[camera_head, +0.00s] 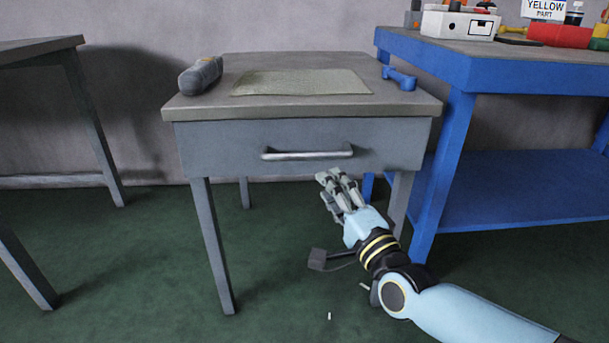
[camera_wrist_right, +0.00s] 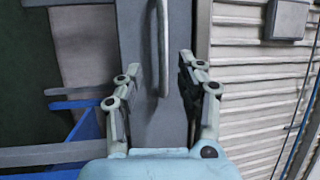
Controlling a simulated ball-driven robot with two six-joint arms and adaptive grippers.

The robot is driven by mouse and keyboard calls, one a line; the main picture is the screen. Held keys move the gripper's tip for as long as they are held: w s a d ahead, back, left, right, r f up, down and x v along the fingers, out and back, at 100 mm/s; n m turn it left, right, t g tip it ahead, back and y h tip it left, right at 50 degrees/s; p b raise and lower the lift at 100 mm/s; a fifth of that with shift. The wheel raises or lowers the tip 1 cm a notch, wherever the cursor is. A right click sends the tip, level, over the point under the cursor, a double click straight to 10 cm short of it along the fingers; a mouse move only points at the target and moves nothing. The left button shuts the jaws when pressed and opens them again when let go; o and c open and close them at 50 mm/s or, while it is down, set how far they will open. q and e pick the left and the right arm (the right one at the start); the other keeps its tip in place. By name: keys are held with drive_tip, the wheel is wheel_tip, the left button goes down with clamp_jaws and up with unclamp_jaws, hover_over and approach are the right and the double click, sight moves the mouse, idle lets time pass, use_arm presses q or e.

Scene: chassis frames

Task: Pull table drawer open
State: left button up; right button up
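The grey table (camera_head: 210,109) has one drawer (camera_head: 225,140) under its top, and the drawer front looks flush with the frame. A silver bar handle (camera_head: 307,154) runs across the drawer front. My right gripper (camera_head: 328,177) is just below and right of the handle, apart from it in the head view. In the right wrist view the handle (camera_wrist_right: 161,50) stands vertical, ahead and between the two fingers of the gripper (camera_wrist_right: 160,60), which are spread open with nothing held. My left gripper is in neither view.
A grey bottle-like object (camera_head: 201,76), a beige mat (camera_head: 300,82) and a blue wrench-like part (camera_head: 399,78) lie on the tabletop. A blue workbench (camera_head: 480,75) stands close on the right. Another grey table (camera_head: 40,46) is at left. Green floor in front is mostly clear.

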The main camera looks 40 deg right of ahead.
sight(307, 157)
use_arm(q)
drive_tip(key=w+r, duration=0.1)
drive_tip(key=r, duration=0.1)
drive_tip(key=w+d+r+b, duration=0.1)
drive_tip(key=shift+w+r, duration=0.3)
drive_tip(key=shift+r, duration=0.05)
use_arm(e)
drive_tip(key=x, duration=1)
drive_tip(key=shift+w+r, duration=0.2)
clamp_jaws()
